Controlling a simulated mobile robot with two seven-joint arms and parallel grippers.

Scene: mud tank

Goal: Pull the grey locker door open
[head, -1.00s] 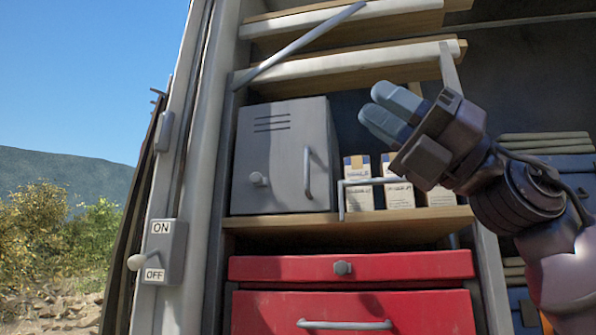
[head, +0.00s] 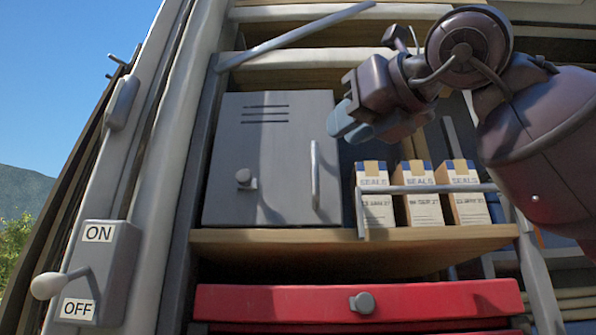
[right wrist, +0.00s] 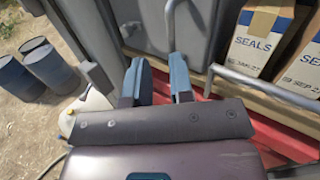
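The grey locker (head: 270,130) stands on a wooden shelf, its door closed as far as I see. The door has vent slots, a round knob (head: 245,180) and, near its right edge, an upright bar handle (head: 315,175). My right gripper (head: 347,122) is just right of the locker, near the handle's upper end, and apart from it. In the right wrist view its two fingers (right wrist: 157,85) are spread with nothing between them. The handle (right wrist: 170,18) shows beyond the fingertips. My left gripper is not in view.
Several boxes marked SEALS (head: 417,200) stand right of the locker behind a thin rail (head: 430,188). A red drawer (head: 280,302) is below the shelf. A slanted grey bar (head: 295,36) crosses above. An ON/OFF switch (head: 98,260) is at left. Barrels (right wrist: 50,68) stand outside.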

